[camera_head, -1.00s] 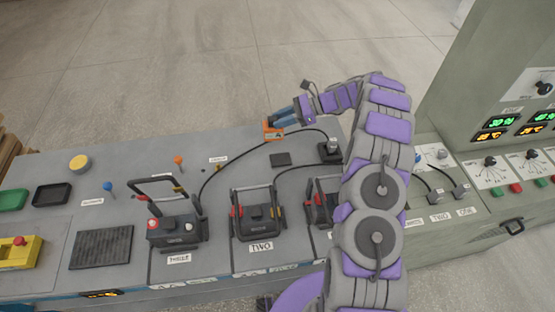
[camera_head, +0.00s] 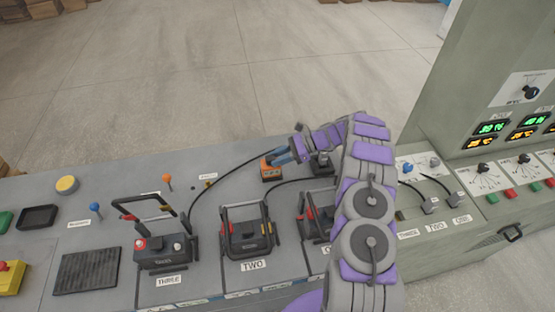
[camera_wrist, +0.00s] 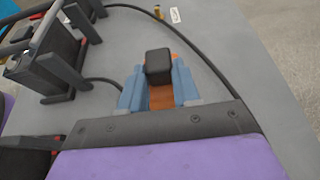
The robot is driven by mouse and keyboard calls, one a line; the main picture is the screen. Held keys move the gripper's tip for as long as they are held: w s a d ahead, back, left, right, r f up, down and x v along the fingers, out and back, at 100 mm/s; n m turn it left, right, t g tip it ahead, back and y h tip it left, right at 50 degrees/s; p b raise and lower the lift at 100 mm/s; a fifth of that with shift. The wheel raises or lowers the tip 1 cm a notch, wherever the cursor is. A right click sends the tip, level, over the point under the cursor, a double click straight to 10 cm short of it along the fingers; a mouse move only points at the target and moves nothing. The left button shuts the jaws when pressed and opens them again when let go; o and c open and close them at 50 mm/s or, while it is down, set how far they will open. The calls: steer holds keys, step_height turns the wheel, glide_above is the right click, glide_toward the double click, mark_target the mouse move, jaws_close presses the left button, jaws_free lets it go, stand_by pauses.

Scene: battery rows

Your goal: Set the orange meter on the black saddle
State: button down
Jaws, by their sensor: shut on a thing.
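The orange meter (camera_head: 271,171) is at the back of the bench, between the blue fingers of my gripper (camera_head: 283,157). In the wrist view, my gripper (camera_wrist: 160,90) is shut on the meter's orange body (camera_wrist: 162,98), and a dark block (camera_wrist: 158,64) on the meter faces the camera. The black saddle, a flat dark pad in the earlier head frame, is hidden now; the meter covers its spot. I cannot tell whether the meter touches it.
A black stand (camera_head: 320,163) is close right of my gripper. Black cables (camera_head: 232,166) cross the bench beside the meter. Battery units with raised handles, including TWO (camera_head: 247,238) and THREE (camera_head: 165,248), stand in front. An orange knob (camera_head: 167,179) stands to the left.

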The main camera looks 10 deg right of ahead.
steer(key=shift+d+f, duration=0.2)
steer(key=shift+f, duration=0.1)
steer(key=shift+d+r, duration=0.1)
steer(key=shift+a, duration=0.25)
steer(key=c, duration=0.8)
jaws_free()
steer(key=shift+a, duration=0.3)
steer(key=shift+d, duration=0.35)
steer(key=p+v, duration=0.2)
steer(key=v, duration=0.9)
steer(key=shift+d+r, duration=0.15)
steer(key=shift+d, duration=0.25)
steer(key=shift+a+r, duration=0.1)
